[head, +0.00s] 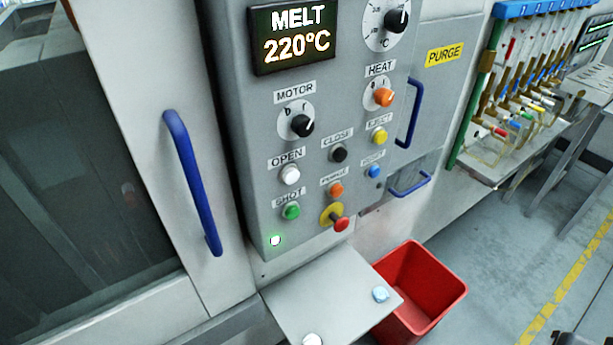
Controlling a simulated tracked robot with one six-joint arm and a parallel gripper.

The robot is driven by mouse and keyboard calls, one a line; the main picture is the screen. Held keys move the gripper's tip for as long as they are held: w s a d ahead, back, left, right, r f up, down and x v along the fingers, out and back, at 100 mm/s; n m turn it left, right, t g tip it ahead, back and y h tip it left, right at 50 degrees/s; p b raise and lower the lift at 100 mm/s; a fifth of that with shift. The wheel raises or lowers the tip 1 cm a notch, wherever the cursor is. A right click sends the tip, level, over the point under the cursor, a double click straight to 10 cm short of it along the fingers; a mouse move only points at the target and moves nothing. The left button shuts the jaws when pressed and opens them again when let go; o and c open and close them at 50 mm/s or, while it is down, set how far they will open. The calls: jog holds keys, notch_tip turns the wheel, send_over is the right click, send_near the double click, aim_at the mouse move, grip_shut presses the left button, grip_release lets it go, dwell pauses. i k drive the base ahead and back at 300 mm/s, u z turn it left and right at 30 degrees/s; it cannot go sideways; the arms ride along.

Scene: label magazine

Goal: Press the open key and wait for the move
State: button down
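The open key is a white round button (290,175) under the OPEN label (287,159) on the grey control panel (255,130) in the head view. It sits above the green SHOT button (291,211) and left of the black CLOSE button (338,153). Nothing covers it. The display (294,35) reads MELT 220°C. A small lamp (275,240) at the panel's lower left glows whitish green.
A sliding door with a blue handle (192,183) stands left of the panel. A grey shelf (325,295) juts out below, with a red bin (440,290) beside it. A red knob (341,224) on a yellow base sits low on the panel.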

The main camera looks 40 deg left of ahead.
aim_at(291, 175)
jog(key=z, duration=0.05)
jog(key=k, duration=1.25)
jog(key=u, duration=1.7)
jog(key=i, duration=1)
jog(key=u, duration=0.1)
